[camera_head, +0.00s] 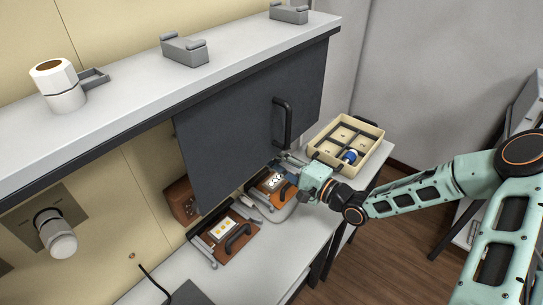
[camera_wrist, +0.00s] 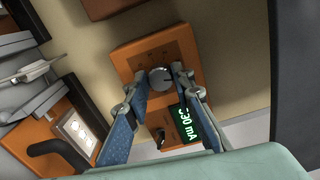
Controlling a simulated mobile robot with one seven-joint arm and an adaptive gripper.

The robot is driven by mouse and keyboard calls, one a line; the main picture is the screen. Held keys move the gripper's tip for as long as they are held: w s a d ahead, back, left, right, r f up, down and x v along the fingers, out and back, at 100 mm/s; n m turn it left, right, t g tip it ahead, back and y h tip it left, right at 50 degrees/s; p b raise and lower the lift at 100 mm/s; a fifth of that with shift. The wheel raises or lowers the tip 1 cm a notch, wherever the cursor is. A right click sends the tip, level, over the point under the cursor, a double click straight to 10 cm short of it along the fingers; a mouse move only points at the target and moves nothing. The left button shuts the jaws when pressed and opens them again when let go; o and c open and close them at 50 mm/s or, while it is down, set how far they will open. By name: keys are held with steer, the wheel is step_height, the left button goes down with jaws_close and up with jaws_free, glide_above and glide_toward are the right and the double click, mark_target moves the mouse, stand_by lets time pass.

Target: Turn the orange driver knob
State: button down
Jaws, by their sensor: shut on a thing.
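The orange driver (camera_wrist: 192,128) is a box against the beige wall in the wrist view, with a lit green display (camera_wrist: 188,125) that reads in mA; its first digit is hard to read. Its round grey knob (camera_wrist: 160,78) sits on the orange face with a dark pointer mark. My gripper (camera_wrist: 159,76) is shut on the knob, one fingertip on each side. In the head view my gripper (camera_head: 287,164) reaches in beside the raised dark panel (camera_head: 245,120), and I cannot make out the knob there.
Orange fixtures with black handles (camera_head: 238,238) and white LED plates stand on the bench; one is close to my gripper, at lower left in the wrist view (camera_wrist: 75,130). A divided cream tray (camera_head: 375,160) is right of my gripper. The dark panel's handle (camera_head: 284,120) juts out above.

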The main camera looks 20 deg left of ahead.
steer(key=shift+m+p, duration=0.3)
steer(key=shift+m, duration=1.3)
steer(key=c, duration=1.7)
jaws_free()
steer(key=shift+o, duration=0.2)
steer(key=shift+d, duration=0.1)
steer(key=v, duration=1.2)
